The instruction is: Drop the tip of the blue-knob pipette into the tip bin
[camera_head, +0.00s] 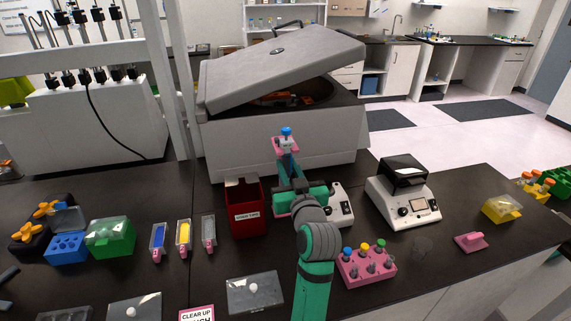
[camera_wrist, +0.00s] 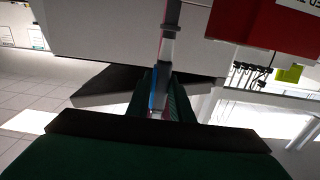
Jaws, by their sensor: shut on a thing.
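My gripper (camera_head: 287,162) is shut on the blue-knob pipette (camera_head: 285,146), raised above the bench in front of the large grey machine. Its blue knob points up, and its lower end is hidden behind my gripper in the head view. In the wrist view the pipette's grey shaft (camera_wrist: 168,48) runs up from between my fingers (camera_wrist: 162,98); I cannot make out its tip clearly. The tip bin (camera_head: 247,218) is a red, labelled, open-topped box on the bench, left of my gripper. Its red wall also fills the upper right of the wrist view (camera_wrist: 272,22).
The grey machine (camera_head: 280,130) with its lid raised stands behind. A white device (camera_head: 403,205) and a pink rack (camera_head: 366,270) with coloured knobs stand right of my arm.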

